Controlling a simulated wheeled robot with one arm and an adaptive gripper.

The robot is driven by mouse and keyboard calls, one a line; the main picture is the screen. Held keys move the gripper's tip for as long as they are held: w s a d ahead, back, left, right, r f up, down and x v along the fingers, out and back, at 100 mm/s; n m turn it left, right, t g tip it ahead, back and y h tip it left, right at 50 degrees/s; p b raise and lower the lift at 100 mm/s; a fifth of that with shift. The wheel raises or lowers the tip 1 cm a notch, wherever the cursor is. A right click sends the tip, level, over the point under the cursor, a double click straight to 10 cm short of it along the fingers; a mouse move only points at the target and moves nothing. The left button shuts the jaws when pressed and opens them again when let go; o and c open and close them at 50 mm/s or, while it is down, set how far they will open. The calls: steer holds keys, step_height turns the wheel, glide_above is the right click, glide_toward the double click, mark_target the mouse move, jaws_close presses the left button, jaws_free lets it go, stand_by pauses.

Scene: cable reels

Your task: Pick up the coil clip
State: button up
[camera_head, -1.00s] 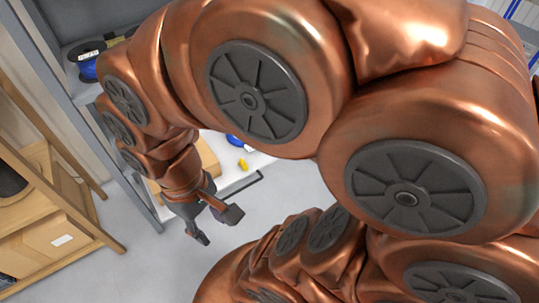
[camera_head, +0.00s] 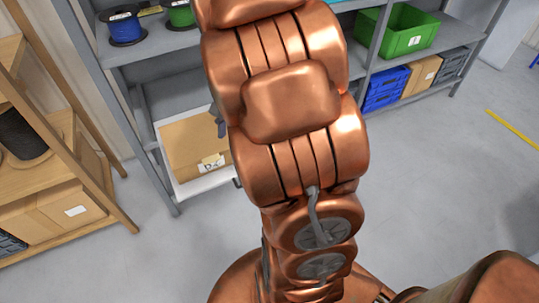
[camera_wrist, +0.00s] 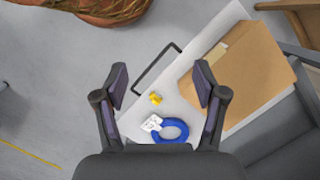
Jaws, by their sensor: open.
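A small yellow piece, which looks like the coil clip (camera_wrist: 155,98), lies on a white surface in the wrist view. A blue coil (camera_wrist: 172,131) with a white tag (camera_wrist: 152,123) lies just beside it, nearer the gripper base. My gripper (camera_wrist: 160,76) is open and empty. Its two dark fingers stand apart, and the clip shows between them in the picture, with no contact visible. In the head view my arm hides the clip, the coil and most of the gripper.
A cardboard box (camera_wrist: 245,75) lies right of the clip; it also shows in the head view (camera_head: 195,147). A dark handle bar (camera_wrist: 157,68) edges the white surface. Grey shelving (camera_head: 172,45) holds a green bin (camera_head: 408,32) and blue crates (camera_head: 386,89). A wooden rack (camera_head: 75,170) stands left.

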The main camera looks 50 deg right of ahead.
steer(key=w+d+f+m+b, duration=0.1)
steer(key=d+f+m+b, duration=0.1)
steer(key=d+f, duration=0.4)
steer(key=w+d+f+m+t+y+b, duration=0.1)
steer(key=w+d+f+m+b, duration=0.1)
steer(key=d+f, duration=0.4)
steer(key=w+d+f+m+t+b, duration=0.1)
steer(key=d+f+m+b, duration=0.2)
steer(key=d+f, duration=0.3)
steer(key=shift+w+d+f+m+y, duration=0.1)
steer(key=shift+w+d+m+y, duration=0.1)
steer(key=shift+d+m, duration=0.25)
steer(key=shift+w+d+f+m+y, duration=0.1)
steer(key=shift+w+d+m+y, duration=0.1)
steer(key=shift+d+m, duration=0.25)
steer(key=shift+w+d+x, duration=0.15)
steer(key=shift+x, duration=1.6)
steer(key=shift+w+d+x, duration=0.1)
steer(key=shift+d+x, duration=0.05)
steer(key=shift+x, duration=1.55)
steer(key=shift+f, duration=0.1)
steer(key=c, duration=1)
